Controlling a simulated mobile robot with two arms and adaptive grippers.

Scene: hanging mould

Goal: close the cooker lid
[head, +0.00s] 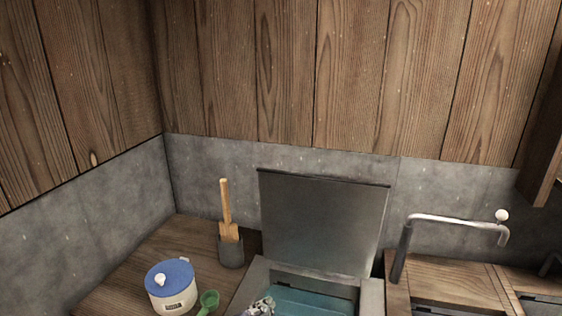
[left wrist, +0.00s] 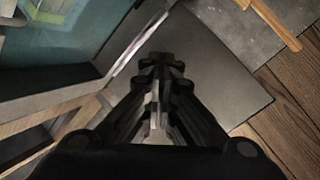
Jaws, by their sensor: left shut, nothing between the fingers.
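The cooker lid (head: 322,222) is a flat dark grey panel. It stands open and nearly upright at the back of the cooker (head: 372,297), whose teal inside is exposed in the head view. My left gripper (head: 262,307) shows only in part at the bottom edge of the head view, by the cooker's left front. In the left wrist view its fingers (left wrist: 162,62) are together and empty, over a grey panel with the teal interior (left wrist: 60,35) to the left. I cannot tell whether the fingers touch anything. My right gripper is not in view.
On the wooden counter (head: 125,270) left of the cooker stand a blue-lidded white pot (head: 172,293), a green scoop (head: 208,301) and a grey holder (head: 231,252) with wooden utensils (head: 226,205). A metal faucet (head: 455,222) stands to the right. Walls close off the back and left.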

